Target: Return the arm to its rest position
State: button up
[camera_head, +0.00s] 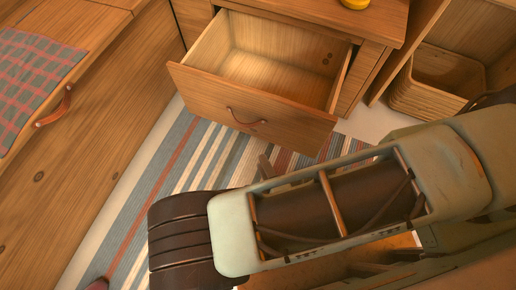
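My arm stretches from the right edge toward the lower middle of the head view, over the striped rug. Its links hide most of the lower right. My gripper's fingers cannot be made out; a small piece beyond the arm may be part of it, but this is unclear. The wooden drawer (250,113) at top centre is pulled out and looks empty inside. Its leather pull (245,117) hangs on the front panel, with nothing seen holding it. The arm is in front of and below the drawer in the picture, and a gap shows between them on the left.
A wooden bench or chest (85,150) with a leather pull (55,108) and a plaid cloth (32,75) fills the left. A woven basket (432,88) sits in a shelf at the right. A yellow object stands on the cabinet top (320,12). Striped rug (165,165) lies open between.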

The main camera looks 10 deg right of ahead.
jog(key=shift+s+d+r, duration=0.1)
jog(key=shift+s, duration=0.45)
jog(key=w+a+r+m+g+h, duration=0.1)
jog(key=a+r+m+g, duration=0.25)
jog(key=a, duration=0.25)
jog(key=w+a+r+m+g, duration=0.2)
jog(key=a+m+g, duration=0.3)
notch_tip(320, 180, up, 12)
jog(key=a+m+g+y, duration=0.1)
jog(key=a+g+y, duration=0.15)
jog(key=g, duration=0.25)
jog(key=s+d+r+m+g+h+p, duration=0.1)
jog(key=s+d+r+g+h, duration=0.2)
jog(key=d+r, duration=1.55)
notch_tip(320, 180, up, 38)
jog(key=d+p, duration=0.1)
jog(key=p, duration=3.7)
jog(key=shift+w+d+f+h, duration=0.15)
jog(key=shift+w+h, duration=0.2)
jog(key=shift+w, duration=0.1)
